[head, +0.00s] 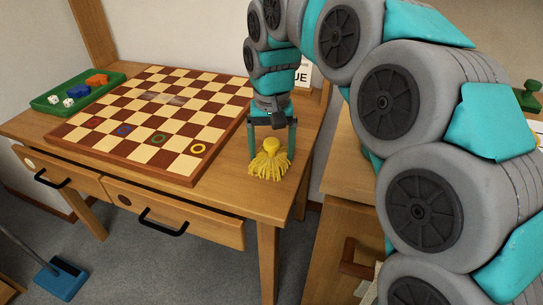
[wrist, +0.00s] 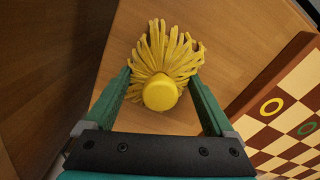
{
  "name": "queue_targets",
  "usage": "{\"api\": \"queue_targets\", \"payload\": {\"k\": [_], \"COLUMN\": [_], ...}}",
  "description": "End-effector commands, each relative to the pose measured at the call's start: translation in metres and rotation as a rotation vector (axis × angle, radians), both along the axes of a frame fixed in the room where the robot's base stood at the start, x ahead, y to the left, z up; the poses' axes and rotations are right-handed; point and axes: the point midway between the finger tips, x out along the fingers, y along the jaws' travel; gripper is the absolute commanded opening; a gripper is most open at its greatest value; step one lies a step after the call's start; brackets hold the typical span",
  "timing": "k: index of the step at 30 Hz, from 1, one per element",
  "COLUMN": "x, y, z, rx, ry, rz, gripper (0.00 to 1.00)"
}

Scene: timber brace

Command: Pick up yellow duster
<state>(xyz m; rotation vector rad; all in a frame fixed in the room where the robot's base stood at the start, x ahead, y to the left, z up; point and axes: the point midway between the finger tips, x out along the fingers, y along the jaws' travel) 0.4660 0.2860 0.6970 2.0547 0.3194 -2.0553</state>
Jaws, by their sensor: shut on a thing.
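The yellow duster (head: 268,163) has a round knob on top and a skirt of yellow strands. It is at the right front part of the wooden table, beside the checkered board. My gripper (head: 271,158) points down over it, one finger on each side, and is shut on it. In the wrist view the duster (wrist: 161,92) is between the green fingers of my gripper (wrist: 160,76), its strands fanning out past the fingertips. Whether the strands touch the tabletop is hard to tell.
The checkered board (head: 160,113) with colored rings lies left of the duster on the table (head: 228,195). Drawers with black handles are below. A wooden cabinet (head: 335,215) stands to the right.

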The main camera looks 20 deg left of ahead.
Motion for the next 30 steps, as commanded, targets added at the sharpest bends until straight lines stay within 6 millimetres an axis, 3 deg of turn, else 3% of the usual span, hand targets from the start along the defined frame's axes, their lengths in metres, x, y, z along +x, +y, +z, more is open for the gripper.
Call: {"api": "queue_targets", "payload": {"k": [11,24,30], "x": [0.0,0.0,-0.016], "y": [0.0,0.0,-0.003], "z": [0.005,0.035,0.037], "rx": [0.0,0.0,-0.001], "ry": [-0.001,-0.001,0.0], "rz": [-0.001,0.0,0.002], "gripper": [0.31,0.31,0.31]}}
